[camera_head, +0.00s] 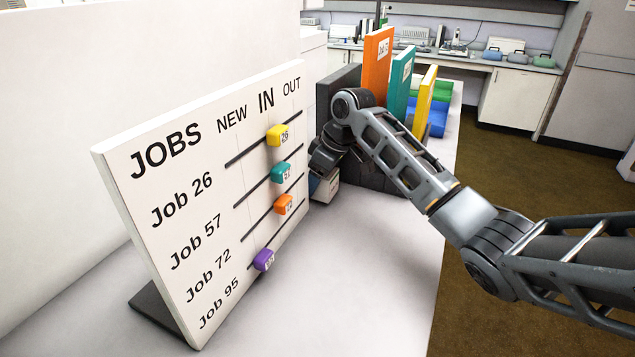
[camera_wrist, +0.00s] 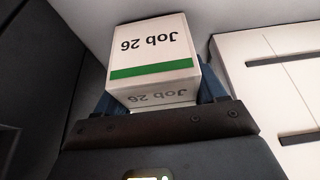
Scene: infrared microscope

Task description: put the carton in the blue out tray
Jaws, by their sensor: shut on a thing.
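The carton (camera_wrist: 150,55) is a white box marked "Job 26" with a green stripe. In the wrist view it sits between the two fingers of my gripper (camera_wrist: 158,92), which is shut on it. In the head view the carton (camera_head: 327,187) shows only in part, low behind my wrist, between the job board and the dark file holder. I cannot tell whether it touches the table. The blue tray (camera_head: 437,118) is on the table beyond the folders, partly hidden by the yellow one. A green part (camera_head: 443,90) shows just behind it.
The white job board (camera_head: 190,215) with coloured sliders stands left of my gripper. A dark holder (camera_head: 375,178) with orange (camera_head: 377,65), teal (camera_head: 400,82) and yellow (camera_head: 424,102) upright folders stands between my gripper and the blue tray. The near table (camera_head: 370,270) is clear.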

